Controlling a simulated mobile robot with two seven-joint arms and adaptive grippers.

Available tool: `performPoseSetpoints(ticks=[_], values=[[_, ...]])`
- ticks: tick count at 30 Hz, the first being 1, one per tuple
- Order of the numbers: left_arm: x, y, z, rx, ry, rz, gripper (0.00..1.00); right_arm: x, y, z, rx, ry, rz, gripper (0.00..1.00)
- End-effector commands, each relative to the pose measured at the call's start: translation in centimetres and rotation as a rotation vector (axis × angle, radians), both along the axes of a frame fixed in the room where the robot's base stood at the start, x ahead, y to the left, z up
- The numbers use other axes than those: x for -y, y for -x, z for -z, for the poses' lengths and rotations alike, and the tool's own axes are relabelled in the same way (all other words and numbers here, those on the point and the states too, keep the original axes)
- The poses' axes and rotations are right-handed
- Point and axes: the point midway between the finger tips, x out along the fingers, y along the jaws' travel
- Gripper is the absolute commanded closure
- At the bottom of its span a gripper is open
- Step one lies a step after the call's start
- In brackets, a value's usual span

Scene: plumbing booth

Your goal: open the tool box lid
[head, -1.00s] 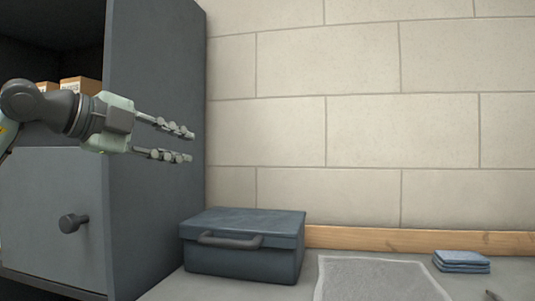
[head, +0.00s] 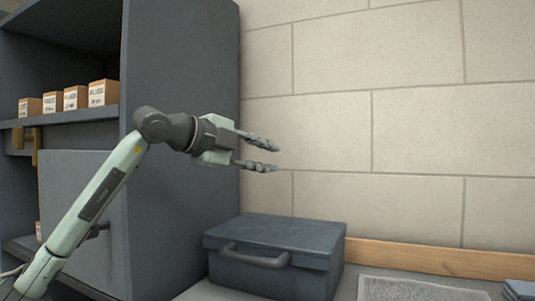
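The tool box (head: 270,272) is a dark blue-grey case standing on the worktop, low in the middle of the head view. Its lid (head: 275,233) is closed. A dark handle (head: 253,257) is on its front face. My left gripper (head: 270,157) is in the air above the tool box, pointing right. Its two fingers are apart with nothing between them. My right gripper is not in view.
A dark grey cabinet (head: 180,150) stands at the left, with several labelled boxes (head: 75,98) on its shelf. A light mat (head: 410,289) lies right of the tool box, with blue cloths (head: 521,288) at the right edge. A wooden strip (head: 420,257) runs along the brick wall.

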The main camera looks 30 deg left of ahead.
Motion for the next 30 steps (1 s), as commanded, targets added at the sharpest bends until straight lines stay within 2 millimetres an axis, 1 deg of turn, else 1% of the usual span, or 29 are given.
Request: performPoseSetpoints(ticks=[3, 10, 16, 29, 30], values=[[0.18, -0.48, 0.14, -0.001, 0.000, 0.000, 0.74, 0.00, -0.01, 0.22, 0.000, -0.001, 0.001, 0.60], [0.18, -0.52, 0.19, -0.001, 0.000, 0.000, 0.74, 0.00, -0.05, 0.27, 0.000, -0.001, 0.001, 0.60], [0.18, -0.50, 0.19, -0.001, 0.000, 0.000, 0.99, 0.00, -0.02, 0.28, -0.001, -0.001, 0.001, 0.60], [0.17, -0.49, 0.19, -0.001, 0.000, 0.000, 1.00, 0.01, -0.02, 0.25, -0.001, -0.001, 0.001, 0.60], [0.17, -0.49, 0.19, -0.001, 0.000, 0.000, 0.98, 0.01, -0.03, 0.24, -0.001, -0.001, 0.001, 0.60]])
